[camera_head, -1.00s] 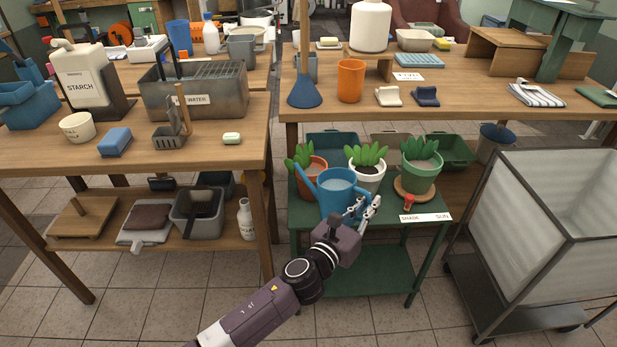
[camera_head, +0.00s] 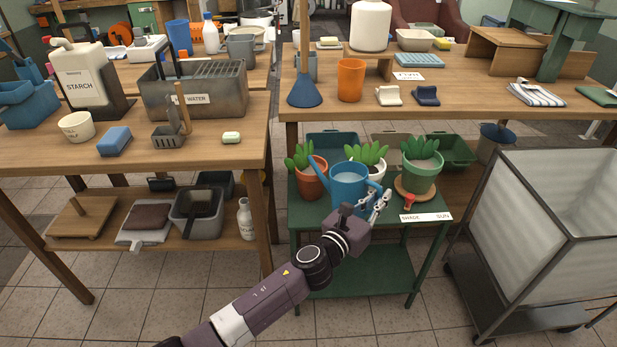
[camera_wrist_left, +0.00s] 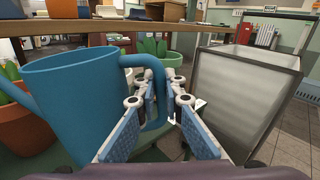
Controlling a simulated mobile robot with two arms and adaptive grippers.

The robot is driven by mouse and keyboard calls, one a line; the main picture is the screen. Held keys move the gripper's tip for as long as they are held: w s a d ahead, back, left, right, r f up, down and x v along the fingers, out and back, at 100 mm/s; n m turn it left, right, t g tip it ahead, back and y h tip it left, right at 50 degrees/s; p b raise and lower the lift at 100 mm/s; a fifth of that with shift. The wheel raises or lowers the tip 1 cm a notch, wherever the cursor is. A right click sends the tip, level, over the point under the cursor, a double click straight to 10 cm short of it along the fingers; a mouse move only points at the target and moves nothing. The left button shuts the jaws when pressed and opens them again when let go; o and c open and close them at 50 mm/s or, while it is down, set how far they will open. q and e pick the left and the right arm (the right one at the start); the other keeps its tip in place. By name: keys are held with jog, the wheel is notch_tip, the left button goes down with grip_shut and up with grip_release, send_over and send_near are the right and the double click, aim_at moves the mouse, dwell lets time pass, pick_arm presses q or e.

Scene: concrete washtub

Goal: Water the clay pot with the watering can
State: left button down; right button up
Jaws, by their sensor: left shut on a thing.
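The blue watering can (camera_head: 349,187) is upright above the green stand, its spout pointing left toward the plants. My left gripper (camera_head: 377,203) is shut on the can's handle, which shows between the fingers in the left wrist view (camera_wrist_left: 157,95). The terracotta clay pot (camera_head: 312,180) with a green plant stands at the left of the stand, beside the can's spout. A white pot (camera_head: 375,172) is partly hidden behind the can. A green pot (camera_head: 421,178) stands on a clay saucer at the right. The right gripper is not seen.
The green stand (camera_head: 330,252) carries a "SHADE / SUN" label (camera_head: 426,217) and a small red item (camera_head: 409,203) near the front. A cart with a pale bin (camera_head: 545,225) stands at the right. Wooden tables (camera_head: 237,160) stand left and behind.

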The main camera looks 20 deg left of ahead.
pick_arm(q)
jog(key=shift+w+d+r+h, duration=0.2)
jog(key=shift+w+d+h, duration=0.1)
jog(key=shift+w+d, duration=0.5)
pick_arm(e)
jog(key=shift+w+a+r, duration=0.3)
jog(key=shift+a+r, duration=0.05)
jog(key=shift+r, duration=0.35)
pick_arm(q)
jog(key=shift+r, duration=0.2)
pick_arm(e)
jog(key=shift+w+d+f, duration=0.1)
pick_arm(q)
jog(key=shift+r, duration=0.1)
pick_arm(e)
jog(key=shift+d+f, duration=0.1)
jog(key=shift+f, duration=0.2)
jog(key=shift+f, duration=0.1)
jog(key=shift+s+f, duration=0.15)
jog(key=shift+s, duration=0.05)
pick_arm(q)
jog(key=shift+r+p, duration=0.2)
jog(key=shift+p, duration=0.1)
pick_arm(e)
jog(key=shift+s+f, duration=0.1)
pick_arm(q)
jog(key=shift+n, duration=0.4)
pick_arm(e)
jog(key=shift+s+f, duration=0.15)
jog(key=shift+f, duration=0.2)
